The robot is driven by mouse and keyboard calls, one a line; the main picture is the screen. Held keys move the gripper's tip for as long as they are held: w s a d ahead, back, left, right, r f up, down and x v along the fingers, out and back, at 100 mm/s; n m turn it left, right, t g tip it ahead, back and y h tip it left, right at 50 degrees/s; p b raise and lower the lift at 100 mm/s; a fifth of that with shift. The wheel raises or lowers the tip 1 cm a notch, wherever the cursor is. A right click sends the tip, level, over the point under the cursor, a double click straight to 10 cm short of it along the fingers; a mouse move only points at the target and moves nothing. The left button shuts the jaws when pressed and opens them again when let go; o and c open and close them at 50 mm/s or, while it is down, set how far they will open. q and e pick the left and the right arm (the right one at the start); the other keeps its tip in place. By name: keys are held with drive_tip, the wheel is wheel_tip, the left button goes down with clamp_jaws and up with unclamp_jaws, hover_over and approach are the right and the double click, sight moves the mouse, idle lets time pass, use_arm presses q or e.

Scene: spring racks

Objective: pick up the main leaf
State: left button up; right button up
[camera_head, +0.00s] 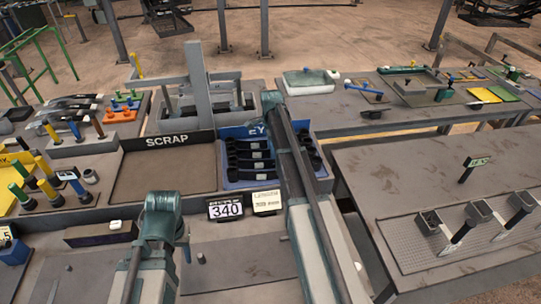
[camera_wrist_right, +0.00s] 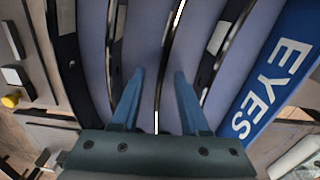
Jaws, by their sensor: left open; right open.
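Several dark leaf springs with pale tags lie side by side in the blue rack (camera_head: 228,131) in the head view, with round ends at the left. In the right wrist view, the blue rack wall (camera_wrist_right: 278,65) reads EYES, and the leaves show as narrow dark curved strips. My right gripper (camera_wrist_right: 157,72) is open over them, with one thin leaf (camera_wrist_right: 161,88) running between its blue fingers. I cannot tell whether the fingers touch it. Which leaf is the main one is not marked. My left arm shows at lower left in the head view; its gripper cannot be made out.
A SCRAP tray (camera_head: 165,175) is left of the rack and looks empty. A 340 display (camera_head: 225,208) and a pale label card (camera_head: 267,202) stand in front. Coloured-handled tools fill the far left. A perforated plate (camera_head: 400,245) with dark holders is on the right table.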

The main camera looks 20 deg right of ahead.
drive_tip(key=shift+r, duration=0.1)
clamp_jaws()
idle(1.2)
